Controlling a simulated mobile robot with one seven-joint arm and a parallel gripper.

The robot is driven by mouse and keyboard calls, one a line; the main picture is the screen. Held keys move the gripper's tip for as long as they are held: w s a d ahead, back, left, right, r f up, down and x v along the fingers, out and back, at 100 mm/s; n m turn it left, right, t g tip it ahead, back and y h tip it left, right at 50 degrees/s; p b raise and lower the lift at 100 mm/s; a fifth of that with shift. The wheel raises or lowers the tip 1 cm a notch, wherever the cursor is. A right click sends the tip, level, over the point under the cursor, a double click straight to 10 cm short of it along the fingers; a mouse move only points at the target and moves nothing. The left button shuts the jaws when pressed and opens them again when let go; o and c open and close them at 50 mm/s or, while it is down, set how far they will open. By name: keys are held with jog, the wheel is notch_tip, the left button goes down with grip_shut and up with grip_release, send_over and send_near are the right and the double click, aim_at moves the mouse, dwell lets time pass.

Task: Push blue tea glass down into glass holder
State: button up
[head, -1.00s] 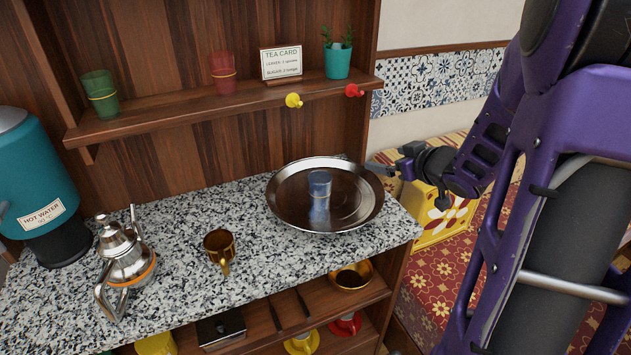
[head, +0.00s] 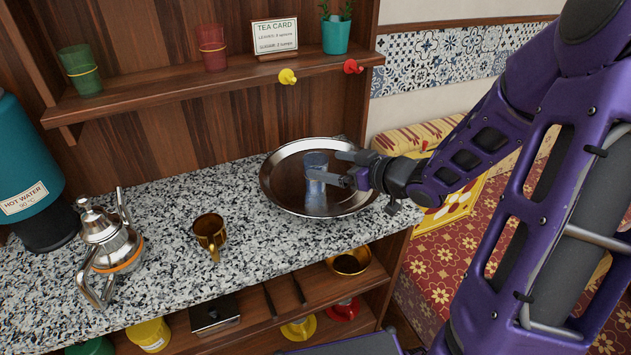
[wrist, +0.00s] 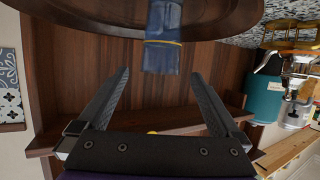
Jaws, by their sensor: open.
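The blue tea glass (head: 316,161) stands upright on the round metal tray (head: 277,193) on the counter. It also shows in the wrist view (wrist: 163,58), with a yellow band around it. A brass cup-shaped holder with a handle (head: 209,230), which looks like the glass holder, stands empty-looking on the counter left of the tray. My gripper (head: 330,168) is open, reaching in over the tray from the right. In the wrist view its fingers (wrist: 161,74) point toward the glass, which lies just beyond the tips, between their lines.
A silver teapot (head: 108,240) and a teal hot water urn (head: 28,165) stand at the counter's left. The shelf above holds a green glass (head: 81,70), a red glass (head: 211,47), a card and a plant pot. Bare counter lies around the brass holder.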

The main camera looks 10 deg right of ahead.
aim_at(308, 161)
jog(key=x, duration=0.3)
jog(key=shift+w, duration=0.1)
jog(key=b+x, duration=0.2)
jog(key=x, duration=0.2)
jog(key=shift+f, duration=0.25)
jog(key=shift+w+a+f, duration=0.1)
jog(key=shift+w+a, duration=0.25)
jog(key=shift+w, duration=0.05)
jog(key=c, duration=1.4)
